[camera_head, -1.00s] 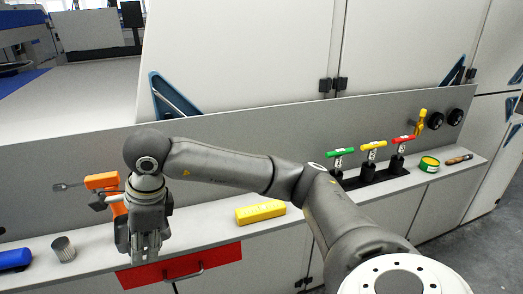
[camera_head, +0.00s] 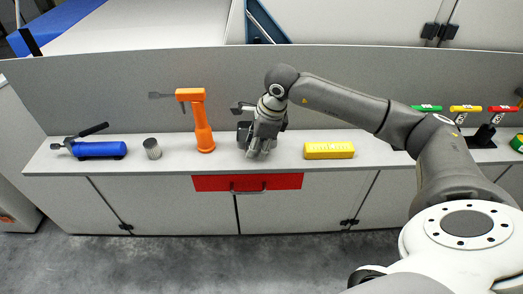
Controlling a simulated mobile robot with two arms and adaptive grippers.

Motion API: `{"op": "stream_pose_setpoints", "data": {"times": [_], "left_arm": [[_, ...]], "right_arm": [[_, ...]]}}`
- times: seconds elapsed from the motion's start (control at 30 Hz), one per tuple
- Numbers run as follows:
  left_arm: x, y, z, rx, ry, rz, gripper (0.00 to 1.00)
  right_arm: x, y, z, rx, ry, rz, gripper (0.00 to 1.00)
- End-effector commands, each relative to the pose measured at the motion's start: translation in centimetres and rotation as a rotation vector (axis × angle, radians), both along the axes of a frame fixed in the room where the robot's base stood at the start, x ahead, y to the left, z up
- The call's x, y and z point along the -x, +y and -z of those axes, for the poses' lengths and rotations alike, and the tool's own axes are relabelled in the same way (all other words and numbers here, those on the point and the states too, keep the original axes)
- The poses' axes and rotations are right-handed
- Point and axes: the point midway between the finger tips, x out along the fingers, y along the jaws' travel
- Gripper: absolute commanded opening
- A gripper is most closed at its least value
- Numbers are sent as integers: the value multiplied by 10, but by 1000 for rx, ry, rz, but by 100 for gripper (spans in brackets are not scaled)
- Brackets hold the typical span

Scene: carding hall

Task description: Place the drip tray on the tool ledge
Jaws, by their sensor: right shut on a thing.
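The tool ledge (camera_head: 100,163) is the long pale shelf along the grey back panel. My right gripper (camera_head: 258,154) points down over the ledge, between the orange tool and the yellow block. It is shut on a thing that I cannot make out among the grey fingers. No drip tray can be told for sure. A red panel (camera_head: 215,183) with a handle sits under the ledge's front edge, and the gripper is above it, apart from its handle. My left gripper is not in view.
On the ledge are a blue tool (camera_head: 98,150), a grey ribbed cup (camera_head: 152,148), an orange tool (camera_head: 203,130) standing upright and a yellow block (camera_head: 328,151). Coloured-handled levers (camera_head: 466,109) stand at the far right. The ledge has small free gaps beside the gripper.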

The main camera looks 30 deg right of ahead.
Motion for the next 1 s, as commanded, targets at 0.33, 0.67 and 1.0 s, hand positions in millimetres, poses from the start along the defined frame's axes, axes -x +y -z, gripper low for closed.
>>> {"op": "stream_pose_setpoints", "data": {"times": [0.33, 0.67, 1.0], "left_arm": [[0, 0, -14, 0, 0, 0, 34], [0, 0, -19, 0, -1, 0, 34], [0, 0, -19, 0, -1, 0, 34]], "right_arm": [[-3, -17, 30, 0, 4, -1, 0], [-4, -17, 51, 0, -2, -1, 0], [-4, -16, 52, 0, 1, 0, 57]]}}
